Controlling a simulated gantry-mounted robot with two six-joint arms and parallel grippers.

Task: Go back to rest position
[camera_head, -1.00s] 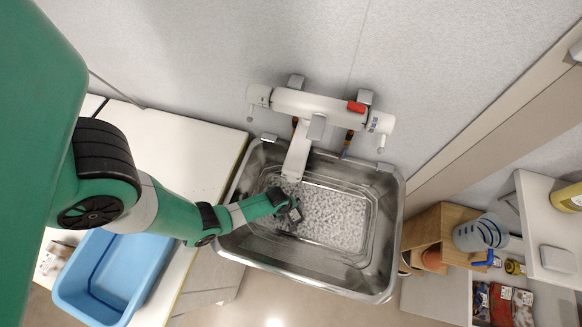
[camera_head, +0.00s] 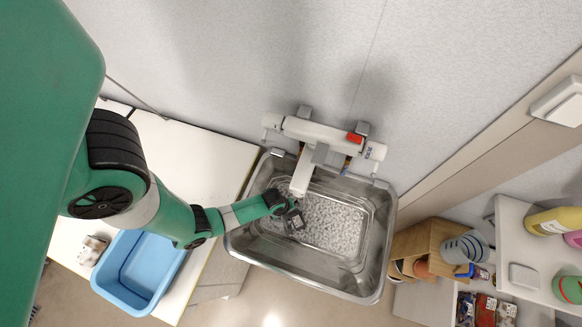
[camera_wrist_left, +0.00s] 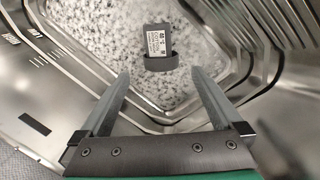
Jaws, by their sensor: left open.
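My left arm comes in from the left in the head view and reaches into the metal washtub basin (camera_head: 375,255). My left gripper (camera_head: 294,217) is over the left part of the basin, just below the spout. In the left wrist view its two fingers (camera_wrist_left: 161,75) are spread apart with nothing clasped between them. A small dark grey item with a printed label (camera_wrist_left: 158,42) lies beyond the fingertips, over the pebble-like grey-white basin bottom (camera_wrist_left: 110,65). My right gripper is not in view.
A white tap (camera_head: 320,135) with a red mark hangs over the basin's back edge, its spout (camera_head: 302,178) close to my gripper. A blue tub (camera_head: 130,295) stands on the white counter (camera_head: 180,150) at left. A wooden box (camera_head: 420,240) and shelves with bottles are at right.

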